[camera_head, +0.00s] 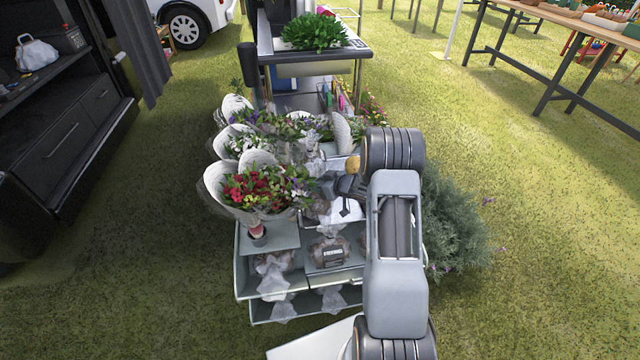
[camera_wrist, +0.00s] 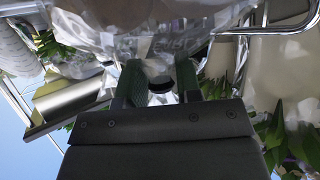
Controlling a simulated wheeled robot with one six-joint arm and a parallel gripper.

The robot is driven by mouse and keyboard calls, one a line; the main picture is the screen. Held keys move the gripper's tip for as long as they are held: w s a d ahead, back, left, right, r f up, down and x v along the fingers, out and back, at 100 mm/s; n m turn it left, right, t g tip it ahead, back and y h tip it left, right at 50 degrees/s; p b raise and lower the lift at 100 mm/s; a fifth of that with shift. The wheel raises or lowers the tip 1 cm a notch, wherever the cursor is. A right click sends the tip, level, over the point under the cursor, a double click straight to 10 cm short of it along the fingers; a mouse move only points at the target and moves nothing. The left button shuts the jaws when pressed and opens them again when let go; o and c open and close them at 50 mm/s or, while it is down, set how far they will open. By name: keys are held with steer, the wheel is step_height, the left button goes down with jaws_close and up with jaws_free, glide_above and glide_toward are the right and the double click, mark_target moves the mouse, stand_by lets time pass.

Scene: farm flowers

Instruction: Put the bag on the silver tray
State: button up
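In the wrist view a clear plastic bag (camera_wrist: 150,40) fills the upper middle. The fingertips of my gripper (camera_wrist: 158,78) stand apart on either side of its gathered plastic, and I cannot tell whether they press on it. In the head view my gripper (camera_head: 350,186) is mostly hidden by my arm, above the flower cart. A white bag with a black mark (camera_head: 346,211) shows just below it. A silvery tray-like top (camera_head: 358,50) holding a green plant stands at the cart's far end. I cannot tell for sure that this is the silver tray.
Paper-wrapped bouquets (camera_head: 262,190) crowd the cart's left side, close to my gripper. Several wrapped bags (camera_head: 328,252) sit on the grey shelves below. A bushy plant (camera_head: 455,225) stands right of my arm. Open grass (camera_head: 540,230) lies to the right; a black cabinet (camera_head: 60,130) is at left.

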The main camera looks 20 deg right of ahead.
steer(key=shift+o, duration=1.4)
steer(key=shift+r, duration=0.1)
steer(key=shift+s+d+r, duration=0.1)
steer(key=shift+s+r, duration=0.05)
steer(key=shift+r, duration=0.05)
steer(key=p+v, duration=0.3)
steer(key=v, duration=0.8)
steer(key=s+a+r+m+g+h, duration=0.1)
steer(key=s+r+m+h, duration=0.1)
steer(key=r+h, duration=0.4)
steer(key=s+a+r+m+g+h, duration=0.1)
steer(key=s+a+r+m+h, duration=0.15)
steer(key=r, duration=0.55)
steer(key=s+a+r+m+g+y, duration=0.1)
steer(key=s+a+g, duration=0.2)
steer(key=s+a, duration=0.2)
steer(key=s+a+r+g+y, duration=0.1)
steer(key=s+a+g, duration=0.2)
steer(key=s+a, duration=0.3)
steer(key=s, duration=0.5)
steer(key=shift+s+a+r+m, duration=0.2)
steer(key=shift+s+m, duration=0.15)
steer(key=shift+s, duration=0.05)
